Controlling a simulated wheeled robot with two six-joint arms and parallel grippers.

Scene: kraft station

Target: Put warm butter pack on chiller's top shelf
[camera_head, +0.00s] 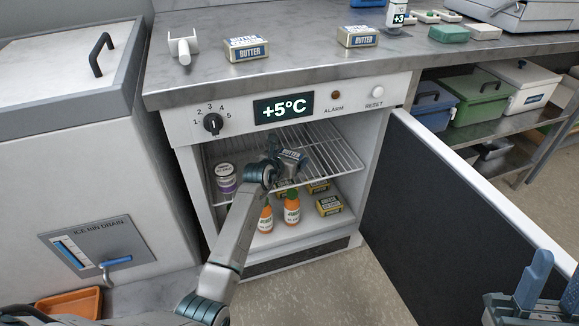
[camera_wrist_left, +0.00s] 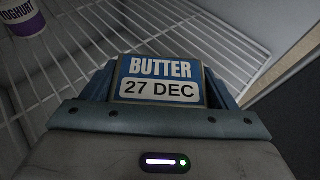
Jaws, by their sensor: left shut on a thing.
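My left gripper (camera_head: 277,160) is inside the open chiller (camera_head: 189,160), shut on a butter pack (camera_head: 292,157) with a blue and white label. In the left wrist view the butter pack (camera_wrist_left: 160,82) sits between the fingers and reads "27 DEC". It is over the chiller's wire top shelf (camera_head: 335,160); I cannot tell whether it touches the wires. The shelf also shows behind it in the wrist view (camera_wrist_left: 150,28). Two more butter packs, left (camera_head: 246,48) and right (camera_head: 357,37), lie on the counter. My right gripper (camera_head: 548,290) is open and empty at lower right.
A yoghurt cup (camera_head: 226,178) stands at the shelf's left. Orange bottles (camera_head: 291,210) and yellow packs (camera_head: 328,205) are below. The chiller door (camera_head: 450,220) stands open at right. The display (camera_head: 284,109) reads +5°C. The shelf's right side is clear.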

